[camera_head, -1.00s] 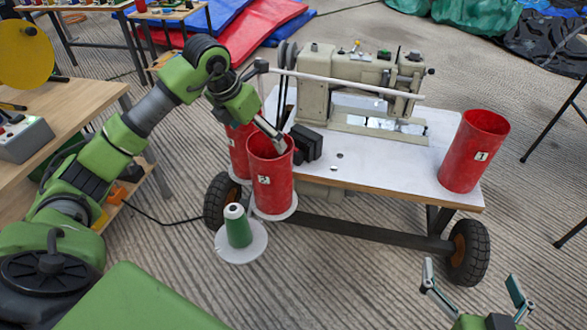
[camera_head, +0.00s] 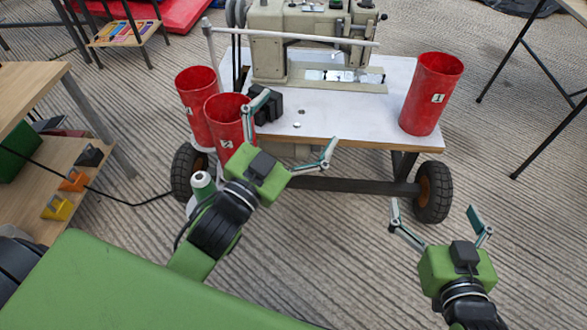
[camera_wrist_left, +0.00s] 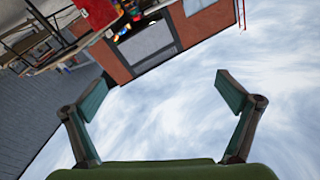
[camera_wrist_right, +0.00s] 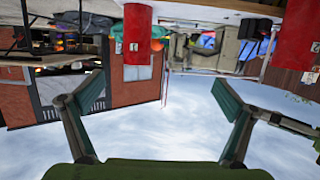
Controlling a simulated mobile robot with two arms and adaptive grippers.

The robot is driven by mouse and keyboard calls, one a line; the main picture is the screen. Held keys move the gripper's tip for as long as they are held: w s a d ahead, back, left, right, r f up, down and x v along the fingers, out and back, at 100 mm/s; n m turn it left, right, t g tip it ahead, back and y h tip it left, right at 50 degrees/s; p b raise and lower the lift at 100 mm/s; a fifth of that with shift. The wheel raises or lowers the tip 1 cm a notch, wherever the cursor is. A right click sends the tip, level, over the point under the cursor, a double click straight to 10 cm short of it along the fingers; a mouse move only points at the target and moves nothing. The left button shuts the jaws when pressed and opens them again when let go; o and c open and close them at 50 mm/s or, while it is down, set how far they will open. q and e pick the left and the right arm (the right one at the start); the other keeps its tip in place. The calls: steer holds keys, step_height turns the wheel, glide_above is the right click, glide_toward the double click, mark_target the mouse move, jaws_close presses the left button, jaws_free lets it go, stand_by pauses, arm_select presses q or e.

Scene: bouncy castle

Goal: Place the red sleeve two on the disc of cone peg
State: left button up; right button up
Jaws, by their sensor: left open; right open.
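The red sleeve two (camera_head: 228,112), an open-topped cylinder with a "2" label, is upright at the table's front-left corner. Its lower part is hidden by my left gripper. The cone peg (camera_head: 202,182) has a pale tip and stands in front of the sleeve, mostly behind my left arm; only a sliver of its white disc (camera_head: 190,206) shows. My left gripper (camera_head: 292,125) is open and empty, in front of the sleeve and to its right, with one finger overlapping its right edge in the picture.
A red sleeve labelled 1 (camera_head: 432,92) stands at the table's right end. Another red sleeve (camera_head: 196,100) stands behind and left of sleeve two. A sewing machine (camera_head: 300,45) and a black block (camera_head: 268,106) occupy the white table (camera_head: 345,118).

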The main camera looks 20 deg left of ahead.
arm_select(q)
steer(key=s+f+n+g, duration=0.4)
steer(key=s+f, duration=0.1)
steer(key=f, duration=0.4)
steer(key=shift+d+f+g+y, duration=0.3)
steer(key=shift+d+f+y, duration=0.05)
steer(key=shift+d+y, duration=0.05)
steer(key=shift+w, duration=0.1)
